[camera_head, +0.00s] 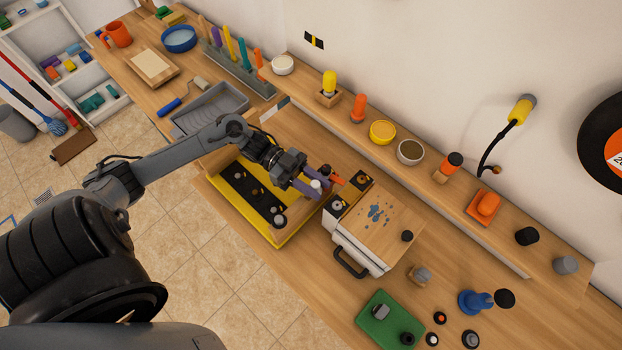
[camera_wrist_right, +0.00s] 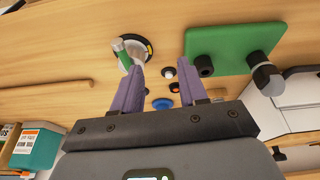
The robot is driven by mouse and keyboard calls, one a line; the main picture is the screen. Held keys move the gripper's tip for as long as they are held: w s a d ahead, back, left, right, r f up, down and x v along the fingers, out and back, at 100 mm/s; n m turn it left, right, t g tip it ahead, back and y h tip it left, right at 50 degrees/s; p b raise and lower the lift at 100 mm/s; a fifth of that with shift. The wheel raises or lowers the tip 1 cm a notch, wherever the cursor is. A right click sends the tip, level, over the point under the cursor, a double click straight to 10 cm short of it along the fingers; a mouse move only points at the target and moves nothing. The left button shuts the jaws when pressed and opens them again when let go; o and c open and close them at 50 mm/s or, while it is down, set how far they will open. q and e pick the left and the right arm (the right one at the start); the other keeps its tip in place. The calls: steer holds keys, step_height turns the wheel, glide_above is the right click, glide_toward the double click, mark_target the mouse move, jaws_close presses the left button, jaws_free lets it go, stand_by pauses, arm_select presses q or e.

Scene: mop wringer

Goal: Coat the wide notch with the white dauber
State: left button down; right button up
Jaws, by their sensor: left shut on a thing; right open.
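My left gripper (camera_head: 318,188), with purple fingers, is shut on a small white-tipped piece (camera_head: 316,184), which looks like the white dauber; the fingers hide most of it. It is held between the yellow tray (camera_head: 224,207) and the wood-topped box (camera_head: 392,228). Two dark square pieces, one with a pale ring (camera_head: 338,206) and one farther back (camera_head: 362,178), sit at the box's left end. I cannot make out which surface has the wide notch. My right gripper (camera_wrist_right: 160,68) is open and empty in the right wrist view, above the bench.
An orange piece (camera_head: 339,180) lies close beside the left fingers. The box has a dark front handle (camera_head: 350,262) and blue stains on top. A green board (camera_head: 374,333) and blue stand (camera_head: 476,301) are at the right front. A shelf with daubers and bowls (camera_head: 410,152) runs behind.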

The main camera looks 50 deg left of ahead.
arm_select(q)
steer(key=shift+x, duration=0.75)
steer(key=shift+s+f, duration=0.1)
step_height(320, 180, up, 7)
steer(key=p, duration=0.7)
steer(key=c, duration=1.5)
jaws_free()
steer(key=shift+c, duration=0.2)
jaws_close()
